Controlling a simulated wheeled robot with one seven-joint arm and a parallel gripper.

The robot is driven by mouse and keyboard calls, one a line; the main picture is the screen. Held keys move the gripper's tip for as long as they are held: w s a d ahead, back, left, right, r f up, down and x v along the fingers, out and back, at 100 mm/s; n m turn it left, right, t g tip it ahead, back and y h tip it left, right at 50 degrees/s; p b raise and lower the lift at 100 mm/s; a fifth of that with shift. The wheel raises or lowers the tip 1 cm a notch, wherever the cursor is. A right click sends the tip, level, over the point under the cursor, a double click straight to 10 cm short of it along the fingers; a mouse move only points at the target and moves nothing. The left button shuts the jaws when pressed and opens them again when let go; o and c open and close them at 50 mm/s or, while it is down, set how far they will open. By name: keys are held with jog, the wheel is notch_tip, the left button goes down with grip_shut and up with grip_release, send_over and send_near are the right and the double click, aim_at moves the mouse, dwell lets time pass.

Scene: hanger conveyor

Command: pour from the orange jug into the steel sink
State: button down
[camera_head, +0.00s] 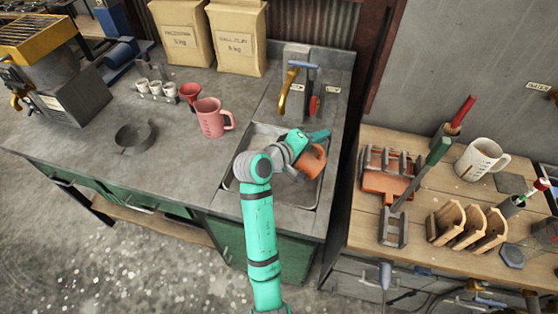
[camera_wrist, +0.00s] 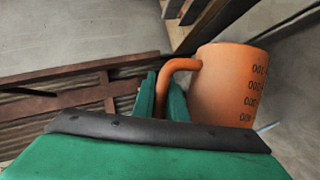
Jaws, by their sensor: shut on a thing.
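The orange jug (camera_head: 313,162) is in my gripper, over the right part of the steel sink (camera_head: 303,203). My gripper (camera_head: 303,142) is shut on the jug's handle. In the wrist view the jug (camera_wrist: 228,85) shows its handle between the green fingers (camera_wrist: 162,92), with dark volume marks on its side. The jug looks tilted in the head view, but how far is hard to tell. Its inside and any contents are hidden, and no stream shows. My arm covers part of the sink.
A brass tap (camera_head: 287,92) and a red-handled valve (camera_head: 315,106) stand behind the sink. A pink jug (camera_head: 211,118) and red funnel (camera_head: 190,93) stand on the counter to the left. A wooden bench (camera_head: 365,215) with a white jug (camera_head: 482,160) is at right.

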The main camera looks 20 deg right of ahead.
jog(key=shift+w+a, duration=0.15)
dwell(0.4)
jog(key=shift+w+a+f+n+h, duration=0.1)
jog(key=shift+w+a+n+h, duration=0.1)
jog(key=shift+w+n+h, duration=0.15)
dwell(0.8)
jog(key=shift+w+a+f+n, duration=0.2)
jog(key=shift+w+a+n, duration=0.1)
jog(key=shift+n, duration=0.15)
jog(key=shift+w+a+g+h, duration=0.1)
jog(key=shift+a+g+h, duration=0.05)
jog(key=shift+g+h, duration=0.15)
dwell(0.5)
jog(key=shift+w+a+f+n, duration=0.25)
jog(key=shift+w+n, duration=0.05)
jog(key=shift+n, duration=0.2)
dwell(0.5)
jog(key=shift+w+a+h, duration=0.15)
jog(key=shift+h, duration=0.1)
jog(key=shift+w+a+n, duration=0.2)
jog(key=shift+w+n, duration=0.05)
jog(key=shift+n, duration=0.15)
